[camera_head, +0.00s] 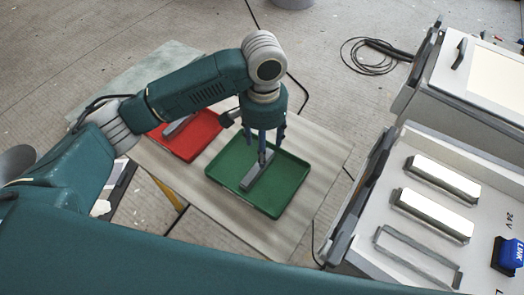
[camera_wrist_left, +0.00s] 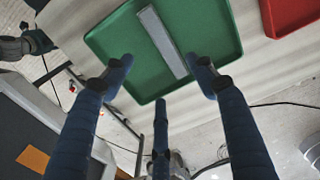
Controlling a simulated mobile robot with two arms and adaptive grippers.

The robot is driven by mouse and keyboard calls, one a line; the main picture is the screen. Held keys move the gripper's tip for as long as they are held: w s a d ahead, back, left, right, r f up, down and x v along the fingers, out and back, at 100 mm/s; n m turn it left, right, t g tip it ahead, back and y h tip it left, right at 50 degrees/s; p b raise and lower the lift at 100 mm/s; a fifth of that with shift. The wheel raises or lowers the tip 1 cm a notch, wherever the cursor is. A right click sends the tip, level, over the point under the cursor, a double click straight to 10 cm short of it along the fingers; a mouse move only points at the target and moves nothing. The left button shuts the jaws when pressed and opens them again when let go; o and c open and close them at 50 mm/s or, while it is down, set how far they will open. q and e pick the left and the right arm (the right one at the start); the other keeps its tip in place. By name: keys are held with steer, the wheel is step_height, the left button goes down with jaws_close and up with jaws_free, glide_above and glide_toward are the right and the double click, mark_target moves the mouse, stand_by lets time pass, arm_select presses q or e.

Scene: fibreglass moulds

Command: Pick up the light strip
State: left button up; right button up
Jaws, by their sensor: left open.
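A slim grey light strip (camera_head: 257,171) lies in the green tray (camera_head: 216,178), set at a slant across its floor. In the left wrist view, the strip (camera_wrist_left: 161,41) shows a pale flat top, and its lower end lies near my fingers. My left gripper (camera_head: 264,147) points down over the tray, above the strip. In the wrist view, its three blue fingers (camera_wrist_left: 160,78) are spread and hold nothing. What looks like part of my right arm, with its dark green end (camera_wrist_left: 38,41), shows at the wrist view's upper left; its fingers are unclear.
A red tray (camera_head: 205,130) with a grey piece stands left of the green one on the pale table (camera_head: 318,160). At right, a white open case (camera_head: 390,206) holds two bright strips (camera_head: 447,178) beside an empty slot frame (camera_head: 418,258). Cables lie on the floor.

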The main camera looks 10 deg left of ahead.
mark_target(259, 168)
arm_select(q)
step_height(259, 168, down, 5)
steer(key=shift+s+r, duration=0.1)
steer(key=shift+r, duration=0.1)
steer(key=shift+a+f, duration=0.1)
steer(key=shift+f, duration=0.55)
steer(key=f, duration=0.4)
steer(key=shift+a+f, duration=0.15)
steer(key=shift+a, duration=0.25)
steer(key=shift+f, duration=0.15)
steer(key=c, duration=1.2)
steer(key=shift+c, duration=0.5)
arm_select(e)
steer(key=shift+s+d+r, duration=0.15)
steer(key=shift+s, duration=1.1)
